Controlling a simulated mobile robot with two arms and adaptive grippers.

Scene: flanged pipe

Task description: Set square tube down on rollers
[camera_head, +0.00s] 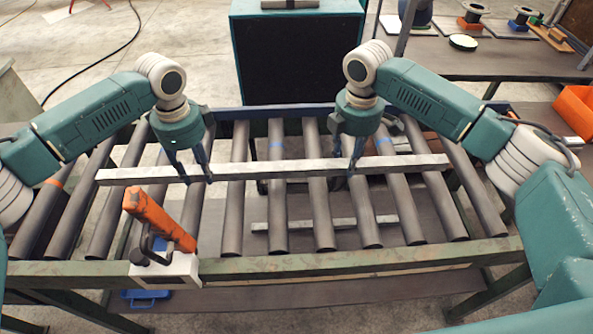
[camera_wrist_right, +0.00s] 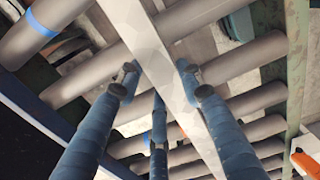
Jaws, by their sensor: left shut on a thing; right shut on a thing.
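The square tube (camera_head: 275,168) is a long, pale grey bar lying level across the dark rollers (camera_head: 235,205) of the conveyor in the head view. My left gripper (camera_head: 198,176) is shut on it left of its middle. My right gripper (camera_head: 353,165) is shut on it right of its middle. In the right wrist view the tube (camera_wrist_right: 150,45) runs between the fingers of my right gripper (camera_wrist_right: 158,78), with the rollers (camera_wrist_right: 215,68) behind it. I cannot tell whether the tube touches the rollers or hangs slightly above them.
An orange-handled tool (camera_head: 160,220) with a white base (camera_head: 165,270) rises at the conveyor's front left, near the tube. A thin pale bar (camera_head: 345,224) shows below the rollers. A green cabinet (camera_head: 298,55) stands behind. A bench with spools (camera_head: 470,65) is at back right.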

